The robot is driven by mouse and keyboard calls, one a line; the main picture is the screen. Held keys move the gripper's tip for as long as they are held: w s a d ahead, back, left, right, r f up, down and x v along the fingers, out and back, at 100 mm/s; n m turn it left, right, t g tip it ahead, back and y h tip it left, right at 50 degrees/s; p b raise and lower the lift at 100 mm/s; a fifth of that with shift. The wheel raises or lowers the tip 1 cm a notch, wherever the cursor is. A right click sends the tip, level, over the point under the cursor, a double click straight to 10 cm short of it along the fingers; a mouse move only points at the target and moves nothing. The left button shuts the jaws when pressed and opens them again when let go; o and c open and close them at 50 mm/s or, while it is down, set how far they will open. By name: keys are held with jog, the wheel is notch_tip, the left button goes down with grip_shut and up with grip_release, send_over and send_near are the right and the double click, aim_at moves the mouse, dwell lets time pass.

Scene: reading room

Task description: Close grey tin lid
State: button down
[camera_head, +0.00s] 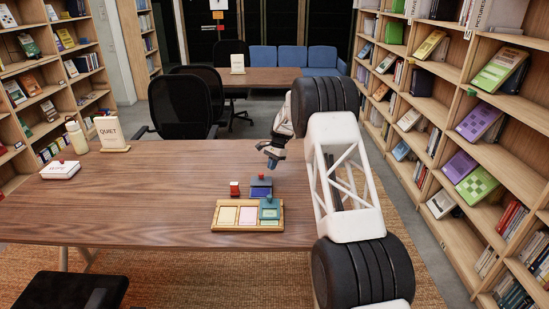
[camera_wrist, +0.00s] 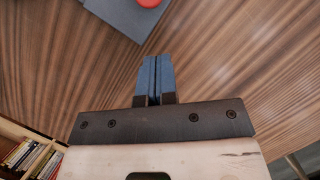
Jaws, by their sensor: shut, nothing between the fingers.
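A small dark blue-grey tin (camera_head: 261,192) stands on the wooden table behind a tray, with a small red knob on top. Whether its lid is open or shut is too small to tell. In the wrist view, a flat grey lid-like surface (camera_wrist: 122,14) with a round red knob (camera_wrist: 150,2) shows at the top edge, partly cut off. My gripper (camera_head: 268,160) is above the table, behind the tin and apart from it. In the wrist view its two blue fingers (camera_wrist: 150,62) are together and hold nothing, pointing towards the grey surface.
A wooden tray (camera_head: 220,227) with pale compartments and a teal piece (camera_head: 269,210) sits in front of the tin. A small red object (camera_head: 234,188) is left of it. A white box (camera_head: 60,169), a bottle (camera_head: 76,137) and a QUIET sign (camera_head: 111,133) stand far left. The table's middle is clear.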

aim_at(268, 185)
jog(key=shift+s+a+r, duration=0.1)
jog(key=shift+s+a, duration=1.15)
jog(key=shift+s, duration=0.15)
jog(key=shift+s, duration=4)
jog(key=shift+w, duration=0.1)
jog(key=shift+w+d, duration=0.35)
jog(key=shift+d, duration=0.05)
jog(key=shift+w+d+r, duration=0.1)
jog(key=shift+w+d, duration=1)
jog(key=v, duration=1)
jog(key=shift+a, duration=0.2)
jog(key=shift+s, duration=0.1)
